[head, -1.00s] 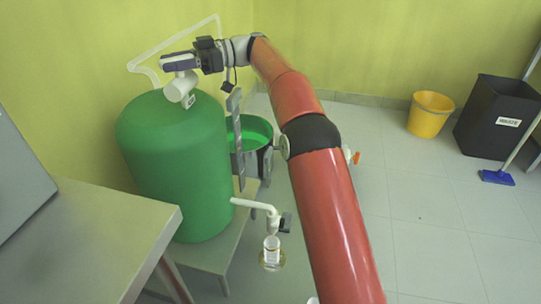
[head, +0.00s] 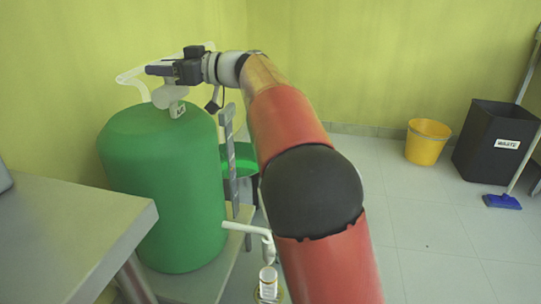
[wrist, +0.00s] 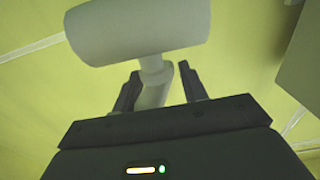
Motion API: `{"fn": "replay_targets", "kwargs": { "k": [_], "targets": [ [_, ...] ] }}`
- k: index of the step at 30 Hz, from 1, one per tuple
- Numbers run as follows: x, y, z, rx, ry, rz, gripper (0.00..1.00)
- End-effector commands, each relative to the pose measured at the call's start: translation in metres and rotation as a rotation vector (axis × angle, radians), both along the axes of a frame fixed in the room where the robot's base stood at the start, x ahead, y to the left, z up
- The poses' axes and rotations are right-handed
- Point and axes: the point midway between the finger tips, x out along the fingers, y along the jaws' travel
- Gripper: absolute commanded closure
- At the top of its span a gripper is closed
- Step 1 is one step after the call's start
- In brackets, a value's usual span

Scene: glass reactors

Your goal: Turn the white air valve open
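The white air valve (head: 168,97) sits on top of the green tank (head: 160,180) in the head view. In the wrist view its thick white body (wrist: 135,28) lies across the top, with a narrow white stem or handle (wrist: 155,92) coming down from it. My gripper (head: 158,70) is above the tank, right at the valve. In the wrist view my gripper's two dark fingers (wrist: 160,88) stand apart, one on each side of the narrow white part. A gap shows at the right finger; whether the left finger touches it I cannot tell.
A white pipe (head: 132,76) runs behind the valve near the yellow wall. A metal table (head: 70,225) stands at the front left. A white outlet pipe (head: 243,227) leaves the tank low down.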

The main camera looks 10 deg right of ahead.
Motion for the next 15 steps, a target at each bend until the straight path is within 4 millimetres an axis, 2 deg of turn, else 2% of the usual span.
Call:
{"fn": "replay_targets", "kwargs": {
  "k": [1,13,15],
  "targets": [
    [-0.002,-0.012,0.0,0.002,-0.002,-0.004,0.58],
    [-0.025,-0.077,0.0,0.0,0.003,-0.003,0.58],
    [-0.036,-0.087,0.001,-0.025,0.076,-0.02,0.58]
  ]
}}
